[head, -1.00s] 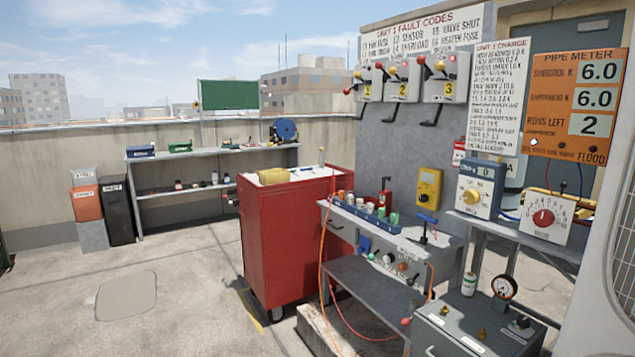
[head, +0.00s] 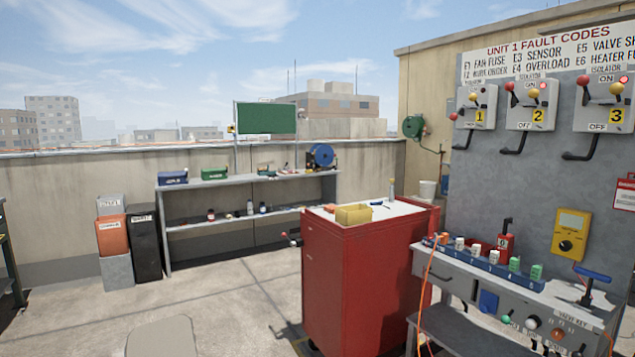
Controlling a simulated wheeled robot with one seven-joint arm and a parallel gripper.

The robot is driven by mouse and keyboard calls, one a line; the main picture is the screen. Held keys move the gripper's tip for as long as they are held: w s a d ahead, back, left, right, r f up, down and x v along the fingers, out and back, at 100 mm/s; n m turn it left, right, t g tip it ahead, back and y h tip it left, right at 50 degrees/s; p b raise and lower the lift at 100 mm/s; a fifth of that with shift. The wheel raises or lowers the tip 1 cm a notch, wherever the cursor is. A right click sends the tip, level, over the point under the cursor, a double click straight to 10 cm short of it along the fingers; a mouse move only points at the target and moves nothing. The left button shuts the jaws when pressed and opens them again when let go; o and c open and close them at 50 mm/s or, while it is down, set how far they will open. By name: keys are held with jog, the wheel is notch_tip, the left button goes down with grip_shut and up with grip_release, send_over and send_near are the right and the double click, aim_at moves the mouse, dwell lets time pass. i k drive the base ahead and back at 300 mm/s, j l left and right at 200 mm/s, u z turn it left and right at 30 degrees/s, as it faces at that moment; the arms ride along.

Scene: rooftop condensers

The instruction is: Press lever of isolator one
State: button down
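Isolator one (head: 476,107) is a grey box with a yellow "1" label, mounted on the grey panel at the right. It is the leftmost of three isolators. My gripper is not in view.
A red tool cabinet (head: 350,280) stands in front and left of the panel. A bench (head: 470,268) with coloured parts and a blue-handled valve key (head: 591,280) sits below the isolators. A shelf (head: 245,181) lines the back wall.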

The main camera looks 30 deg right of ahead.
aim_at(454, 116)
jog(key=i+j, duration=0.1)
jog(key=i, duration=1.6)
jog(key=i+z, duration=0.6)
jog(key=z, duration=0.15)
jog(key=i+j+z, duration=0.1)
jog(key=i+z, duration=0.45)
jog(key=z, duration=0.15)
jog(key=i+z, duration=0.2)
jog(key=z, duration=0.2)
jog(key=i+j+z, duration=0.2)
jog(key=z, duration=0.15)
